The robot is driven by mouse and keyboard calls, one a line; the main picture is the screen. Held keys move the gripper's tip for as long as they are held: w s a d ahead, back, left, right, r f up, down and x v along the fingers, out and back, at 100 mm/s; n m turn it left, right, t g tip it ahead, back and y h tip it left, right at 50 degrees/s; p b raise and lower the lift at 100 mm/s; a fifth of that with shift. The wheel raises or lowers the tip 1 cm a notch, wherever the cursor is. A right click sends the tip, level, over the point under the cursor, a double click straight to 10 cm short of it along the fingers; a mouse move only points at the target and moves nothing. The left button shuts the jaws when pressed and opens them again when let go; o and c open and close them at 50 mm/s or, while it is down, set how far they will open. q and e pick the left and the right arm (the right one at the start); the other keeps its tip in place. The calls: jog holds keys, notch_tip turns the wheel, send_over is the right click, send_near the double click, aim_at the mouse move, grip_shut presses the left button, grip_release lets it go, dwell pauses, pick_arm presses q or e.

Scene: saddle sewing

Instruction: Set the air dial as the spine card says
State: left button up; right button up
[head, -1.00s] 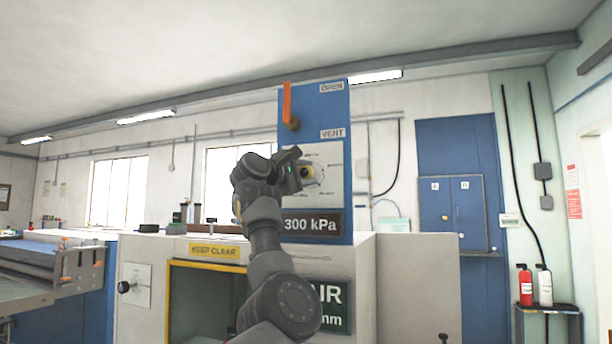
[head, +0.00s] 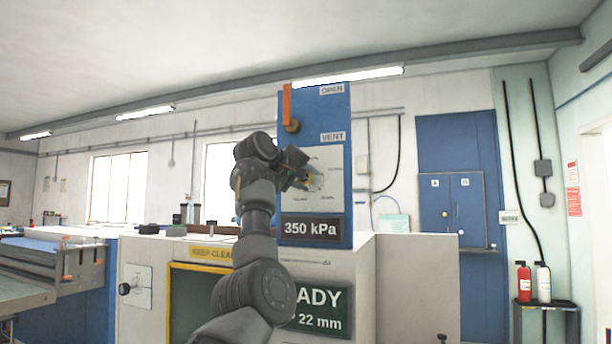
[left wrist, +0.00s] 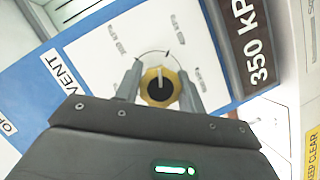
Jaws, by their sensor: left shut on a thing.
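The air dial (left wrist: 159,88) is a black knob with a pale pointer line and a yellow rim, on a white plate with pressure marks. In the head view the dial (head: 314,180) is partly covered by my left gripper (head: 302,178). My left gripper (left wrist: 159,92) is shut on the dial, one finger on each side of it. The display (head: 311,228) below reads 350 kPa, and it also shows in the left wrist view (left wrist: 256,45). I see no spine card that I can make out. My right gripper is not in view.
An orange lever (head: 287,104) stands upright on the blue panel (head: 319,112) above the dial, between OPEN and VENT labels. A green READY sign (head: 326,312) is lower down, partly behind my left arm. A yellow-framed opening (head: 169,300) is at the left.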

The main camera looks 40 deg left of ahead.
pick_arm(q)
jog(key=m+g+y+p, duration=0.1)
jog(key=m+y, duration=0.1)
jog(key=m, duration=0.1)
jog(key=shift+f+m, duration=0.15)
jog(key=shift+m, duration=0.15)
jog(key=shift+g, duration=0.3)
dwell(0.3)
jog(key=o, duration=1)
jog(key=shift+b+v, duration=1.85)
jog(key=shift+v, duration=3.55)
jog(key=shift+s+a+f, duration=0.1)
jog(key=shift+a, duration=0.05)
